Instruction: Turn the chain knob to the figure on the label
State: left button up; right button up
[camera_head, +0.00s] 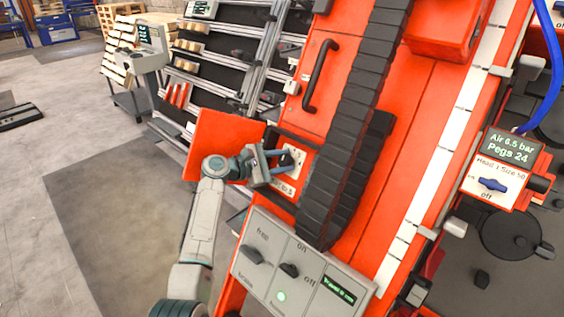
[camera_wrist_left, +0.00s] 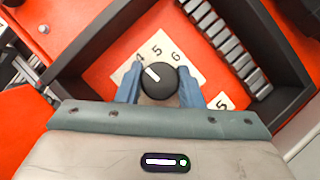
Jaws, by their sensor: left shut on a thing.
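The chain knob (camera_wrist_left: 158,84) is round and black with a white pointer mark, on a white dial plate (camera_wrist_left: 187,70) with the figures 4, 5 and 6 visible. The pointer slants up and left in the left wrist view, roughly towards the 4. A separate small white label (camera_wrist_left: 222,102) to its right reads 5. My left gripper (camera_wrist_left: 158,92) is shut on the knob, one blue finger on each side. In the head view my left gripper (camera_head: 271,165) reaches into a recess of the orange machine, and the knob is hidden there. My right gripper is out of view.
A black chain (camera_head: 355,110) runs beside the recess. An open orange door (camera_head: 212,142) stands left of it. A grey panel (camera_head: 262,290) with two black switches and a green light lies below. A black handle (camera_head: 318,75) is above.

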pick_arm(q)
jog(key=o, duration=1)
jog(key=shift+c, duration=0.2)
jog(key=shift+a, duration=0.15)
jog(key=b+v, duration=0.1)
jog(key=v, duration=0.6)
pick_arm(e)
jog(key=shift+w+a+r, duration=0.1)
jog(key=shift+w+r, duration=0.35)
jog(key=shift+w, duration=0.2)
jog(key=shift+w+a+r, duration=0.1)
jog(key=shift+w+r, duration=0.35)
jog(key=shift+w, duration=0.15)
pick_arm(q)
jog(key=shift+s+a, duration=0.1)
jog(key=shift+s, duration=0.05)
